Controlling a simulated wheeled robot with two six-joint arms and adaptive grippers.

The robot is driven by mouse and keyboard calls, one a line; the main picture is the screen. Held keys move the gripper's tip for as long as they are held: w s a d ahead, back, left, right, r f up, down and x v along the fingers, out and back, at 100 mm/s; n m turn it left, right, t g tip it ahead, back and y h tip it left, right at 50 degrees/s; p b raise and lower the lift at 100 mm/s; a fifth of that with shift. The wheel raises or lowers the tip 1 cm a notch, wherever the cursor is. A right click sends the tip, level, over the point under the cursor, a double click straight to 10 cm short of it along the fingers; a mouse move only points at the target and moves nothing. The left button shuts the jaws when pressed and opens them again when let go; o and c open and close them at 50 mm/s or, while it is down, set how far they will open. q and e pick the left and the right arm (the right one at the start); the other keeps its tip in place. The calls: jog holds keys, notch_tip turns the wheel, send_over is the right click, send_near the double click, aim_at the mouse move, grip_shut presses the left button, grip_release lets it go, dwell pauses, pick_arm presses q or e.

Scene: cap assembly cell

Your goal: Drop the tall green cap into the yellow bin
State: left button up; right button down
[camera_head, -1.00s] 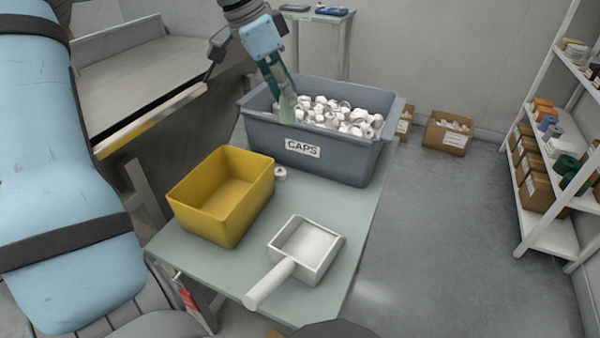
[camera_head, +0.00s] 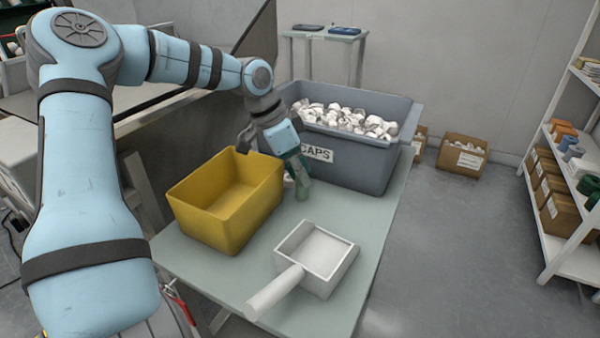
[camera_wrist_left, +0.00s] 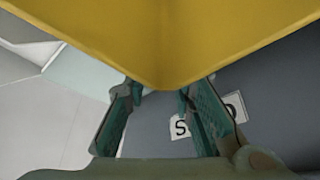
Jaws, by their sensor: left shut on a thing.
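My left gripper (camera_head: 300,178) points down between the yellow bin and the grey caps bin, low over the table. It is shut on a pale green thing at its fingertips, which looks like the tall green cap (camera_head: 301,193). The yellow bin (camera_head: 226,217) stands open on the table, just left of the gripper, and its inside looks empty. In the left wrist view the yellow bin (camera_wrist_left: 165,35) fills the top, in front of the fingers (camera_wrist_left: 160,100). The cap cannot be made out there. My right gripper is not in view.
The grey caps bin (camera_head: 345,157), full of white caps, stands behind on the table (camera_head: 222,274). A white scoop (camera_head: 318,258) lies at the front right. A white cap (camera_head: 288,180) sits beside the gripper. Shelves stand far right.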

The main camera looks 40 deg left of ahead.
pick_arm(q)
jog(key=shift+f, duration=0.15)
jog(key=o, duration=0.8)
